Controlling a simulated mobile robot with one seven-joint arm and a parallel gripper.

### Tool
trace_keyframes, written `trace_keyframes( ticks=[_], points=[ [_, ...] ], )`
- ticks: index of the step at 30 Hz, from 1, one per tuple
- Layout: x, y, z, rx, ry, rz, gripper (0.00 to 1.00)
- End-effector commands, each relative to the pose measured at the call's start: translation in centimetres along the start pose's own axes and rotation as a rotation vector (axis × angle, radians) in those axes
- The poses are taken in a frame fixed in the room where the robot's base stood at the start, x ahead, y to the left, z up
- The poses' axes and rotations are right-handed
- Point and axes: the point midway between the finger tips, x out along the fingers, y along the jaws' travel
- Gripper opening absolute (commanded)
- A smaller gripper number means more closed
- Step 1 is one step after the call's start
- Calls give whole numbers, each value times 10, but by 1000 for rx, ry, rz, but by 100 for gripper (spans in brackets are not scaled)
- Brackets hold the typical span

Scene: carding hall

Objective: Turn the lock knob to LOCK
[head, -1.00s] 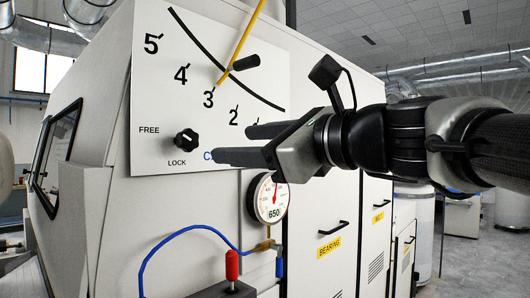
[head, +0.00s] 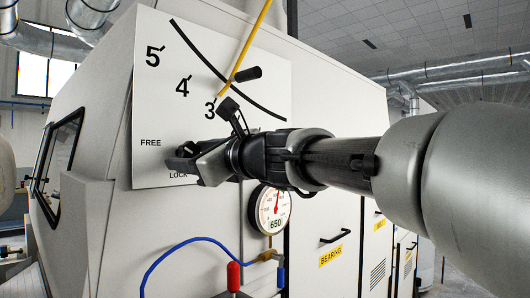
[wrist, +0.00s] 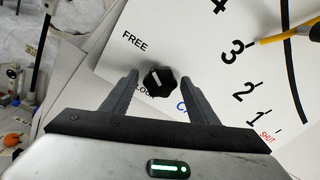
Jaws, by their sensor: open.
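The lock knob (wrist: 160,81) is a black lobed knob with a white pointer line, on a white scale panel (wrist: 200,45). In the wrist view it lies between my two open fingers, a little beyond their bases; I cannot tell whether they touch it. The word FREE (wrist: 134,41) is printed to its upper left, and LOCK is partly hidden by a finger. The white line slants towards the upper left, roughly towards FREE. In the head view my gripper (head: 180,163) is at the panel's lower left and hides most of the knob.
A yellow pointer lever (head: 243,50) with a black handle stands above my gripper on the numbered scale. A round gauge (head: 271,209) reading 650 hangs below. A blue hose (head: 170,250) and a red-handled part (head: 233,275) are lower down.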

Motion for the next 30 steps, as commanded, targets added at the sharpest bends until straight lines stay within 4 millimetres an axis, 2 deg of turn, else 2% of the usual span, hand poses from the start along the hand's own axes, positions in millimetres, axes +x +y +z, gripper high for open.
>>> trace_keyframes(
  ticks=[4, 12, 14, 20, 30],
  points=[
    [10, 0, 0, 0, 0, 1, 54],
    [11, 0, 0, -1, -1, 0, 54],
    [11, 0, 0, -1, 0, 0, 47],
    [11, 0, 0, -1, 0, 0, 14],
    [11, 1, -2, -47, -1, 0, 14]
  ],
)
